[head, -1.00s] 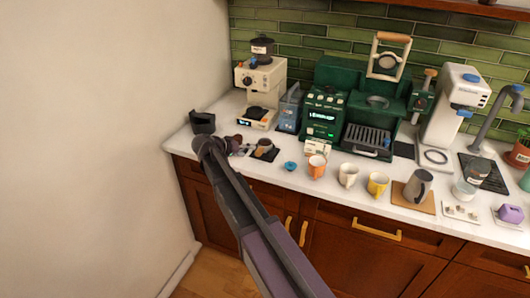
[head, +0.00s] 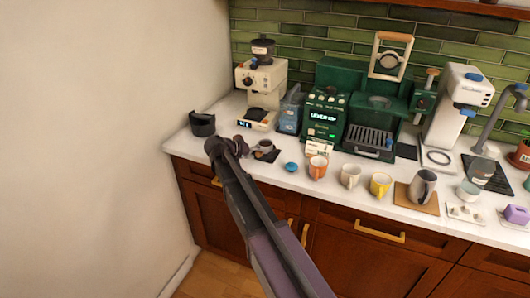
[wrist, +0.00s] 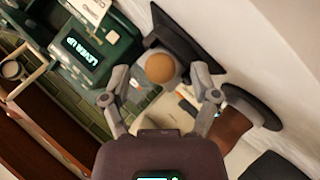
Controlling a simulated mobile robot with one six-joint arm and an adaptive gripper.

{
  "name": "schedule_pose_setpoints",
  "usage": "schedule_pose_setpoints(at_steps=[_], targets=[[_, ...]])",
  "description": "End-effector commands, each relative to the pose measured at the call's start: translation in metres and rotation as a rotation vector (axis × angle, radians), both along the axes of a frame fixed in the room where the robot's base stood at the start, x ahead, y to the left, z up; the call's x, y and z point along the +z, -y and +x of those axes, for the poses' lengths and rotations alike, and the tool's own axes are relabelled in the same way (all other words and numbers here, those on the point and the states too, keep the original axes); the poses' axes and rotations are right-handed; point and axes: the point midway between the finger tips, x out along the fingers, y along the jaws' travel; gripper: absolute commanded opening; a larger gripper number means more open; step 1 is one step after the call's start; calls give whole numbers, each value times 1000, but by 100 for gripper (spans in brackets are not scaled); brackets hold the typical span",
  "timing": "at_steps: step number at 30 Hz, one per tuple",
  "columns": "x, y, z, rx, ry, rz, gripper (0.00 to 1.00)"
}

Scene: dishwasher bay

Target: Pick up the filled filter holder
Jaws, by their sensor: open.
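My gripper (wrist: 167,82) is open in the wrist view, its fingers spread with nothing held. In the head view my gripper (head: 228,147) hangs over the left part of the counter and hides what lies under it. A dark round piece with a brown handle (wrist: 232,126), which looks like the filter holder, lies just right of the right finger in the wrist view; its contents are not clear. A round wooden knob (wrist: 160,68), perhaps a tamper top, shows between the fingers, by a black mat (wrist: 175,28). The mat also shows in the head view (head: 273,155).
A dark bin (head: 202,125) stands left of my gripper, near the wall. A cream grinder (head: 262,82) and a green espresso machine (head: 325,110) stand behind.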

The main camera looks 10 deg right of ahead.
Motion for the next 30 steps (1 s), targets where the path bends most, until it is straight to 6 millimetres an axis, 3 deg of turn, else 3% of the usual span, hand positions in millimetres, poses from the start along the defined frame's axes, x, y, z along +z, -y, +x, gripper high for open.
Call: schedule_pose_setpoints(at_steps=[6,22,30], targets=[[-7,11,5,0,0,0,78],[-7,12,4,-1,0,1,78],[-7,13,4,-2,0,0,0]])
